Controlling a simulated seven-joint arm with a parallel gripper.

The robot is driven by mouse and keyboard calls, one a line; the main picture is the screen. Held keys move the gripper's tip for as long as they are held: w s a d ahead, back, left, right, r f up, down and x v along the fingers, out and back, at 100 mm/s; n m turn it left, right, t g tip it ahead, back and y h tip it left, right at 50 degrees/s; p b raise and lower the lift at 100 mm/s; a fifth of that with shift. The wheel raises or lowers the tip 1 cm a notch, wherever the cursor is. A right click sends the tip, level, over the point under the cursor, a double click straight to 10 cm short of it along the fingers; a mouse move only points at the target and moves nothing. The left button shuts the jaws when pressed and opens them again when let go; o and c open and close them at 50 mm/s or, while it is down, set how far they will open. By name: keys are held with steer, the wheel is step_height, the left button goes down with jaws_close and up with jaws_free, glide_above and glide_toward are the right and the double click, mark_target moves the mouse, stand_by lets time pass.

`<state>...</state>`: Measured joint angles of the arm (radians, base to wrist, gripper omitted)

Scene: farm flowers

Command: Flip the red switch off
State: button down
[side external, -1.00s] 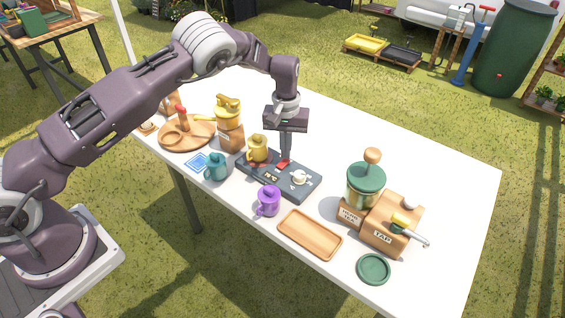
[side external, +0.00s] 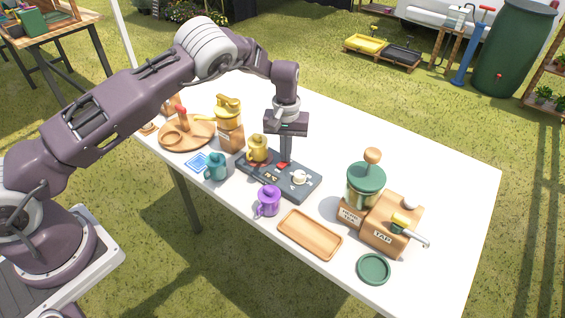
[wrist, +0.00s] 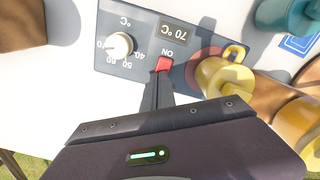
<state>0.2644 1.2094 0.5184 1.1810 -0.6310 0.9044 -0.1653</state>
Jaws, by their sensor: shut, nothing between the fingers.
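The red switch (side external: 281,165) sits on the dark grey control panel (side external: 302,187). In the wrist view the switch (wrist: 164,64) is beside the word ON and a "70 °C" display. My gripper (side external: 286,163) is shut and empty, pointing down at the panel. In the wrist view its fingertips (wrist: 158,80) are right beside the switch, on its lower edge in the picture. I cannot tell whether they touch it. The fingers hide part of the panel near the switch.
A white temperature dial (side external: 299,177) is on the panel's right part, and a yellow pitcher (side external: 257,149) stands on its left part. A teal pitcher (side external: 215,167) and a purple pitcher (side external: 268,201) stand close by. A wooden tray (side external: 309,235) lies in front.

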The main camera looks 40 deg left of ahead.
steer(key=shift+r, duration=3.45)
step_height(320, 180, up, 13)
steer(key=t+h, duration=0.1)
glide_above(274, 170)
steer(key=s+r+m+t, duration=0.1)
steer(key=s+r, duration=0.8)
steer(key=r, duration=0.1)
steer(key=s+r+m+t+y, duration=0.1)
steer(key=s+m+t, duration=0.2)
steer(key=s, duration=2.2)
steer(key=shift+a+m+t, duration=0.15)
steer(key=shift+m+t, duration=0.15)
steer(key=shift+m, duration=0.7)
steer(key=shift+r, duration=0.15)
